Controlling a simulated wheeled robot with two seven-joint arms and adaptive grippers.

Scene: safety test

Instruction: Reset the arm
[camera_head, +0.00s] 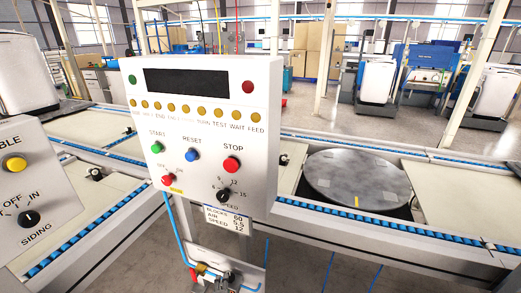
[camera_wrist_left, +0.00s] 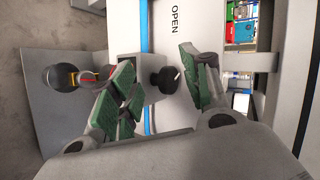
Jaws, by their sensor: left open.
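A white control panel (camera_head: 212,125) stands near the middle of the head view. Its blue RESET button (camera_head: 193,155) sits between the green START button (camera_head: 158,147) and the red STOP button (camera_head: 232,164). Neither gripper shows in the head view. In the left wrist view my left gripper (camera_wrist_left: 156,62) is open, with green pads on its fingers. A black knob (camera_wrist_left: 165,80) with a white mark shows between the fingers, on a grey box (camera_wrist_left: 133,68) beside a white surface lettered OPEN. I cannot tell whether the fingers touch the knob. My right gripper is not in view.
A second panel (camera_head: 38,185) with a yellow button (camera_head: 14,164) and a SIDING knob (camera_head: 30,218) stands at the left. A round grey turntable (camera_head: 357,178) lies in the conveyor at the right. In the left wrist view, colourful items (camera_wrist_left: 243,32) lie at the upper right.

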